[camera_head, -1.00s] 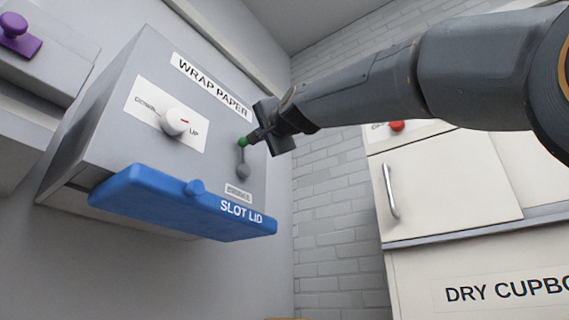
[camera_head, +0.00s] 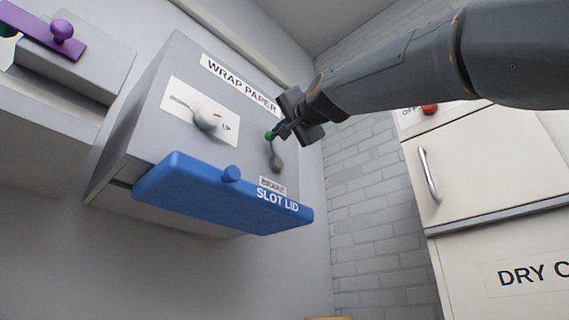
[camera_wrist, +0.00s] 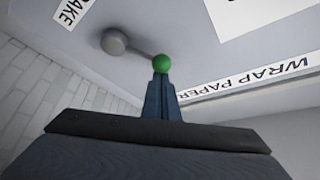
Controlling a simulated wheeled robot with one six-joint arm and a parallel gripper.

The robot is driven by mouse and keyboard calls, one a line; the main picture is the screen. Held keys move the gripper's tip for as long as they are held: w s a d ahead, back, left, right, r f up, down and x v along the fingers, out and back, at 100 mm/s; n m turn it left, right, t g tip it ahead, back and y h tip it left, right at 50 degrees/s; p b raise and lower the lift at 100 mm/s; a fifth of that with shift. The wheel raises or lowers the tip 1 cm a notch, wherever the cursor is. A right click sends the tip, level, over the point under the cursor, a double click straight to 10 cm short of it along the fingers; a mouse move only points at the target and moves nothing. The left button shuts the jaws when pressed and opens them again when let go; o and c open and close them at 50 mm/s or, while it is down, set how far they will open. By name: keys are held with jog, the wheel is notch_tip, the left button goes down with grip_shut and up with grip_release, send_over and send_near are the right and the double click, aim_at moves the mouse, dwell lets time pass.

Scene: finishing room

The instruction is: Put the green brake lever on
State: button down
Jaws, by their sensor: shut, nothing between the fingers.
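The brake lever has a green ball tip (camera_head: 270,136) and a grey round pivot (camera_head: 277,165) on the front of the grey wrap paper box (camera_head: 175,75). In the head view the lever points up from its pivot, above the "BRAKE" label (camera_head: 272,185). My gripper (camera_head: 282,131) is shut, with its fingertips at the green tip. In the wrist view the closed fingers (camera_wrist: 161,82) reach up to the green ball (camera_wrist: 161,63), with nothing between them. The grey pivot (camera_wrist: 114,41) lies to its left. Whether the fingertips touch the ball is unclear.
A blue slot lid (camera_head: 200,195) with a knob juts out below the lever. A white dial (camera_head: 208,119) sits left of it. A purple handle (camera_head: 62,32) is at upper left. A white dry cupboard (camera_head: 480,165) with a red knob (camera_head: 429,109) stands at the right.

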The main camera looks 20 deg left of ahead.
jog(key=shift+g, duration=0.3)
jog(key=s+d+f+b, duration=0.1)
jog(key=s+d+b, duration=0.2)
jog(key=d, duration=0.5)
jog(key=shift+s+b, duration=0.35)
jog(key=shift+s, duration=0.55)
dwell(0.3)
